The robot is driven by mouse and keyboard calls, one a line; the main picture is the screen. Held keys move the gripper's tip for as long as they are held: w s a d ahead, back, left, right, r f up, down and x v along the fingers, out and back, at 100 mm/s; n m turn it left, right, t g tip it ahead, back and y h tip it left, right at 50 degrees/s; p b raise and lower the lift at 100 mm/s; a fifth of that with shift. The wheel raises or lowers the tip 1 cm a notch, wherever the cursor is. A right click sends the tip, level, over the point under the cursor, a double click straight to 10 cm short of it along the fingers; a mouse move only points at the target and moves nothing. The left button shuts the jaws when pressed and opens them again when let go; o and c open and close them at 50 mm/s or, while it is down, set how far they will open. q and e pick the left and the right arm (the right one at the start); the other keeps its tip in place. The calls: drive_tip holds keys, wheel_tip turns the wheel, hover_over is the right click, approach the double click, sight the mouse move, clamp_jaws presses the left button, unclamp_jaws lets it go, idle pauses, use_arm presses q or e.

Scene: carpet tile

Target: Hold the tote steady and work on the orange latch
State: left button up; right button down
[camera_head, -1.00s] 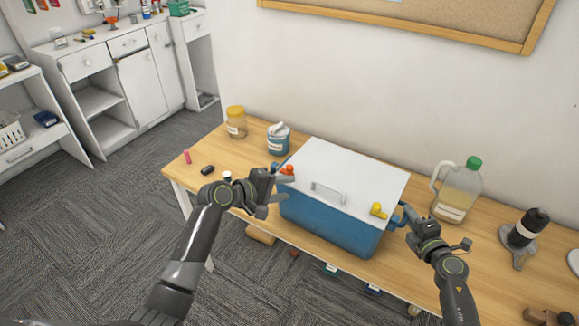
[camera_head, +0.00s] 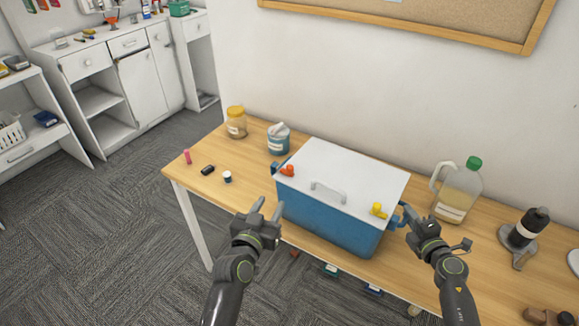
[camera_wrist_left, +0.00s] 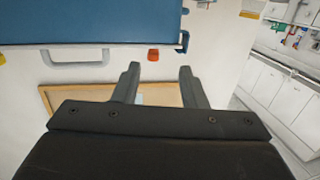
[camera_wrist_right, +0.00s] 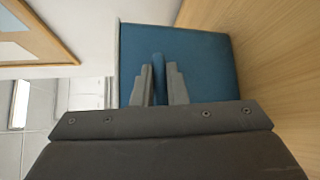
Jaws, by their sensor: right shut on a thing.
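The tote is a blue box (camera_head: 325,225) with a white lid (camera_head: 345,165), standing on the wooden table. The orange latch (camera_head: 287,170) is at the lid's left front corner; it also shows in the left wrist view (camera_wrist_left: 153,55). A yellow latch (camera_head: 378,210) is at the right front corner. My left gripper (camera_head: 265,207) is open and empty, in front of the tote's left end and apart from the orange latch. My right gripper (camera_head: 406,214) is shut on the blue handle at the tote's right end; the handle (camera_wrist_right: 158,75) is between its fingers in the right wrist view.
A small cup (camera_head: 227,177), a black item (camera_head: 208,170) and a pink item (camera_head: 187,157) are on the left. A green-capped jug (camera_head: 458,192) and a black-topped device (camera_head: 524,230) are right.

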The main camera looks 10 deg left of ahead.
sight(288, 169)
use_arm(q)
drive_tip(key=shift+t, duration=0.4)
drive_tip(key=w+r, duration=0.1)
drive_tip(key=w, duration=0.3)
drive_tip(key=w+d, duration=0.1)
drive_tip(key=w, duration=0.3)
drive_tip(key=w+d+r, duration=0.1)
drive_tip(key=w, duration=0.4)
drive_tip(key=shift+w+d+r, duration=0.1)
drive_tip(key=shift+d+r, duration=0.15)
drive_tip(key=shift+r, duration=0.1)
clamp_jaws()
